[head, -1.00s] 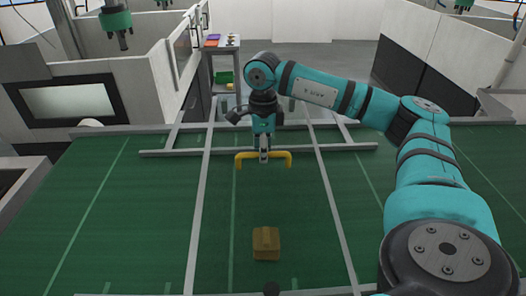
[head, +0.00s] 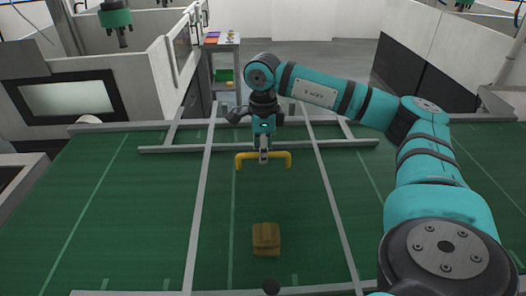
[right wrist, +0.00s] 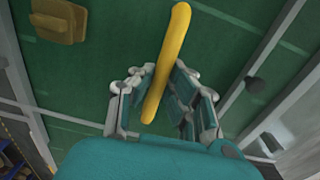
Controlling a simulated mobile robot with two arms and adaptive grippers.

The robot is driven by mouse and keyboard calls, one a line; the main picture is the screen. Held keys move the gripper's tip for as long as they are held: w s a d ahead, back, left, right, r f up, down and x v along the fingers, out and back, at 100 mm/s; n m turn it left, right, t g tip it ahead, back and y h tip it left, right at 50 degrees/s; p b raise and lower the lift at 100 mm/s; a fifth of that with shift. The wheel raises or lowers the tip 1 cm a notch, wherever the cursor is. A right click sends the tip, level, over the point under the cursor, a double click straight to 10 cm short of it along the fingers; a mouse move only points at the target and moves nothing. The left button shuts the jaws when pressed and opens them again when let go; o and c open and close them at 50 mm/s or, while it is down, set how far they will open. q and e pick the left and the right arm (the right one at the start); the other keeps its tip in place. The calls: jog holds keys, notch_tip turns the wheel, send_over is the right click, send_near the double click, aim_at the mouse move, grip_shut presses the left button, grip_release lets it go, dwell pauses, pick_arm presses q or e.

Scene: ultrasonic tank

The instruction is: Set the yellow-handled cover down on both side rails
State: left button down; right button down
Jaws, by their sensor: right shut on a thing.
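The yellow handle (head: 263,155) is a wide bracket shape in the middle of the head view. My right gripper (head: 264,152) points down over its middle and is shut on it. In the right wrist view the handle (right wrist: 167,65) runs between the two fingers (right wrist: 162,104). I cannot clearly tell the cover's plate from the green surface below. Two long grey rails, left (head: 198,210) and right (head: 333,205), run front to back on either side of the handle. I cannot tell whether the cover touches them. My left gripper is not in view.
A brown block (head: 266,240) lies on the green surface (head: 120,220) in front of the handle; it also shows in the right wrist view (right wrist: 59,20). A grey crossbar (head: 200,149) lies behind. A small shelf (head: 222,65) stands at the back.

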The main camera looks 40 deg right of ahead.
jog(key=shift+f+b, duration=0.4)
jog(key=shift+f, duration=0.1)
jog(key=c, duration=1.3)
grip_release()
jog(key=shift+f, duration=0.15)
notch_tip(320, 180, up, 12)
jog(key=shift+r, duration=0.15)
